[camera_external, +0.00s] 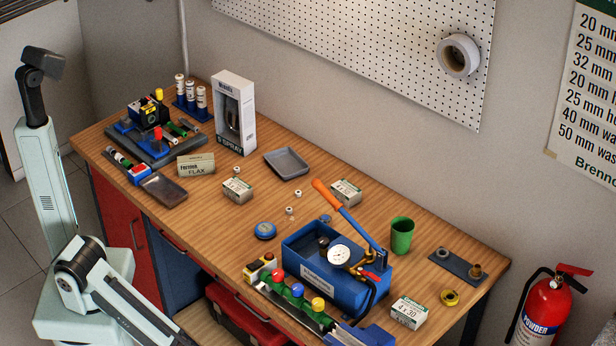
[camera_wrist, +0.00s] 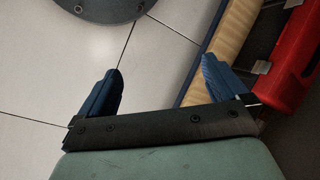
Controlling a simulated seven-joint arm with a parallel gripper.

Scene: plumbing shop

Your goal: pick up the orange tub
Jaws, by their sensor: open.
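I cannot make out an orange tub in either view. The only clearly orange thing is the long handle (camera_external: 327,194) of a blue pump box (camera_external: 318,285) on the bench. My gripper (camera_wrist: 165,78) shows in the wrist view, with its two blue fingers wide apart and nothing between them. It is over the pale tiled floor, beside a wooden edge. In the external view my arm runs out of the bottom edge, and I cannot make out the gripper there.
The wooden bench (camera_external: 392,209) is crowded: a blue round tin (camera_external: 265,230), a green cup (camera_external: 402,236), a grey tray (camera_external: 287,163), a tall white box (camera_external: 233,113), several small boxes. A red toolbox (camera_external: 240,318) is below; it also shows in the wrist view (camera_wrist: 291,60).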

